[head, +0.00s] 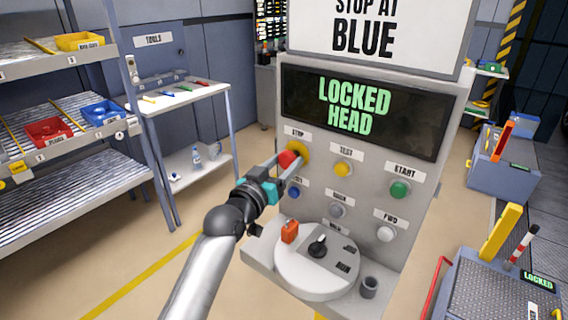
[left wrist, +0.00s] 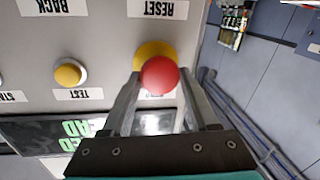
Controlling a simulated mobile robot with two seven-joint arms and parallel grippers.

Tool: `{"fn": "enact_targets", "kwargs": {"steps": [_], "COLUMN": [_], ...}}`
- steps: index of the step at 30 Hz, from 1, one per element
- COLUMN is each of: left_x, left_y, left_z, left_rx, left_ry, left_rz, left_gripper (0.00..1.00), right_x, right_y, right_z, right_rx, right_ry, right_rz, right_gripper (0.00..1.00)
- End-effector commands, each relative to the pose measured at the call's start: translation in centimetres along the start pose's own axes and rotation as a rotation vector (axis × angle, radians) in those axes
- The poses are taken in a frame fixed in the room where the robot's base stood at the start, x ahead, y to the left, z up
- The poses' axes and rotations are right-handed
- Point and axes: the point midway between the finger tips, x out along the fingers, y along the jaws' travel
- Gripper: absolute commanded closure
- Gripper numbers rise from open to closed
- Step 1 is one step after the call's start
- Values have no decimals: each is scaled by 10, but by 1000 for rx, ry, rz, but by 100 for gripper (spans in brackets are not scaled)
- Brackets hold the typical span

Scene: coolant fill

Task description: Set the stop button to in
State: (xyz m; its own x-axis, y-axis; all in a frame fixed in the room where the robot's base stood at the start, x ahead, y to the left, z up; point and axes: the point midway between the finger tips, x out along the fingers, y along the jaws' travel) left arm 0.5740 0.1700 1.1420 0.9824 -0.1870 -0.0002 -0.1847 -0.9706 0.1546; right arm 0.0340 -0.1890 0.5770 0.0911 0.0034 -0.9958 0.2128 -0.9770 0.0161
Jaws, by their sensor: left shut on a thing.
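The stop button has a red round head (head: 288,159) on a yellow collar (head: 301,151), below the STOP label (head: 297,133) on the grey panel's upper left. The head appears to stand out from the collar; its exact depth is hard to tell. My left gripper (head: 285,165) reaches it from the lower left and is shut on it. In the left wrist view, the red head (left wrist: 159,76) sits between the fingertips of my left gripper (left wrist: 160,80), with the yellow collar (left wrist: 154,51) behind it. My right gripper is not in view.
The panel screen (head: 356,112) reads LOCKED HEAD. Nearby buttons are yellow TEST (head: 342,169), green START (head: 399,188) and blue (head: 294,192). A dial ledge (head: 306,275) with a black knob (head: 318,246) juts out below. Shelves (head: 70,190) stand at left.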

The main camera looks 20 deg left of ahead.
Motion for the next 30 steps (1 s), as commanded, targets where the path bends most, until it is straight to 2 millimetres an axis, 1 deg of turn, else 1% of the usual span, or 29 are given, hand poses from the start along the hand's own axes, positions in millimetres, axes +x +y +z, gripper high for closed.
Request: {"fn": "enact_targets", "kwargs": {"steps": [1,4,5,17,25,30], "left_x": [0,0,0,0,16,17], "left_y": [0,0,0,0,3,3], "left_z": [0,0,0,0,-1,-1], "left_rx": [0,0,0,0,1,0], "left_ry": [0,0,-1,-1,0,2], "left_rz": [0,0,0,1,2,2], "left_gripper": [88,99,100,100,100,100], "right_x": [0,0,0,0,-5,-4], "right_y": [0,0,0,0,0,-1], "right_z": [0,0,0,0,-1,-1], "right_rx": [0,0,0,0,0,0], "right_ry": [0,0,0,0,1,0], "right_rz": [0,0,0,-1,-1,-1], "right_gripper": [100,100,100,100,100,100]}}
